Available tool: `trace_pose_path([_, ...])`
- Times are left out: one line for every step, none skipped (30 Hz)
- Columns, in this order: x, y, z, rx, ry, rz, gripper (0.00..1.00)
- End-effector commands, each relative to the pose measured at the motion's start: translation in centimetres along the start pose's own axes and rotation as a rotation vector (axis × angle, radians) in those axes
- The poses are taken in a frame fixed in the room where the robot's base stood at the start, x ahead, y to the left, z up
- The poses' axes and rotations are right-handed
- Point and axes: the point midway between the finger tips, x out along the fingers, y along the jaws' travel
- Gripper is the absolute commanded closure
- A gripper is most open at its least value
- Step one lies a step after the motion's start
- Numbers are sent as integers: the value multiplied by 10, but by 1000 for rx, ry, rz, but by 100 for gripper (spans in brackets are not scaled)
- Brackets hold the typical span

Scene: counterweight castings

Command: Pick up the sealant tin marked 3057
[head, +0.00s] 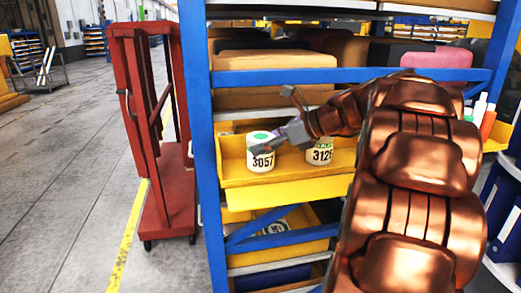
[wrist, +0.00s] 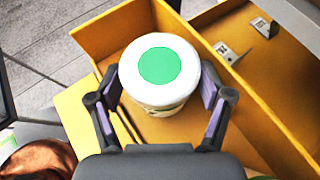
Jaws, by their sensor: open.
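The sealant tin marked 3057 (head: 260,160) is white with a green disc on its lid and stands upright in a yellow bin on the shelf. In the wrist view a white tin (wrist: 160,88) with a green disc lies between the two fingers. My gripper (head: 275,143) is at the 3057 tin in the head view. In the wrist view my gripper (wrist: 163,112) is open, with a finger on each side of the tin. I cannot tell whether the fingers touch it. A second white tin marked 3126 (head: 320,150) stands to the right in the same bin.
The yellow bin (head: 236,178) has raised walls around the tins. A blue rack post (head: 203,200) stands to its left and a blue beam (head: 300,76) crosses above. Another tin (head: 275,228) shows in a lower bin. A red trolley (head: 180,190) stands left of the rack.

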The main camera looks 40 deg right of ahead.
Motion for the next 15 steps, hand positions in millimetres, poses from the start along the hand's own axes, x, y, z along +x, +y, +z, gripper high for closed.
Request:
trace_pose_path([6,1,0,2,0,2,21])
trace_pose_path([8,0,0,2,0,2,21])
trace_pose_path([10,0,0,2,0,1,21])
trace_pose_path([12,0,0,1,0,2,21])
trace_pose_path([13,0,0,1,0,1,21])
trace_pose_path([14,0,0,1,-1,1,21])
trace_pose_path([14,0,0,1,-1,0,21])
trace_pose_path([14,0,0,0,-1,0,21])
trace_pose_path([14,0,0,0,-1,0,21])
trace_pose_path([14,0,0,0,-1,0,21])
trace_pose_path([14,0,0,0,-1,0,21])
trace_pose_path([14,0,0,0,-1,0,23])
trace_pose_path([13,0,0,0,-1,0,26])
trace_pose_path([13,0,0,0,-1,0,30])
trace_pose_path([13,0,0,0,-1,0,34])
